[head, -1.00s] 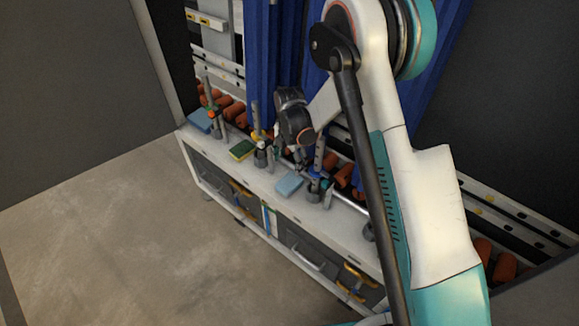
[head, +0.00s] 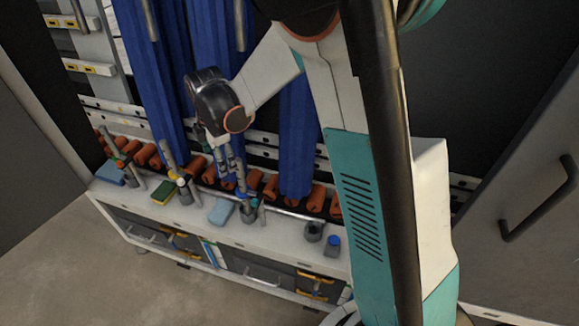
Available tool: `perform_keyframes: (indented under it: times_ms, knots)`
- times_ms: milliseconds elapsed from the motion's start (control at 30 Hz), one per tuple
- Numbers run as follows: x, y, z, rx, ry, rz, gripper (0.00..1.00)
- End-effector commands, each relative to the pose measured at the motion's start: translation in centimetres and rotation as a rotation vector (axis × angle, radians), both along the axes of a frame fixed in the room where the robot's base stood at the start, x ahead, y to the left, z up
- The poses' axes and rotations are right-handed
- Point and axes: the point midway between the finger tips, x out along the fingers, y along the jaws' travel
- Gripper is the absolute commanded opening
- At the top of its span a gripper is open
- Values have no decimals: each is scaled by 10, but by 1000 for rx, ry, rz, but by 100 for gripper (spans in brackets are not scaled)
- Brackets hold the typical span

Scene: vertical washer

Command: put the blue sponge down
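A light blue sponge (head: 221,211) lies flat on the white shelf top (head: 185,219) near the middle. A second blue sponge (head: 110,173) lies at the shelf's left end. My gripper (head: 224,158) hangs above and behind the middle sponge, in front of the blue hanging strips. It is apart from both blue sponges. The fingers are small and dark and overlap the grey posts behind, so I cannot tell whether they are open or shut. I see no sponge between them.
A green and yellow sponge (head: 163,192) lies between the blue ones. Upright grey nozzle posts stand along the shelf, with orange rollers (head: 270,187) behind. Blue strips (head: 215,70) hang close to my arm. A grey cup (head: 314,232) stands to the right. Open floor lies in front.

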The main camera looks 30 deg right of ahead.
Motion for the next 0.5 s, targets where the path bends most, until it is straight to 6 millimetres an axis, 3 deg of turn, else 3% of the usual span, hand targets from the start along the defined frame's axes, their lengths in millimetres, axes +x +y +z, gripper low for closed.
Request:
perform_keyframes:
  times_ms: [200,500]
  knots:
    - [-34,-20,56,54,-65,-260,73]
    - [-92,-45,116,163,-156,-638,73]
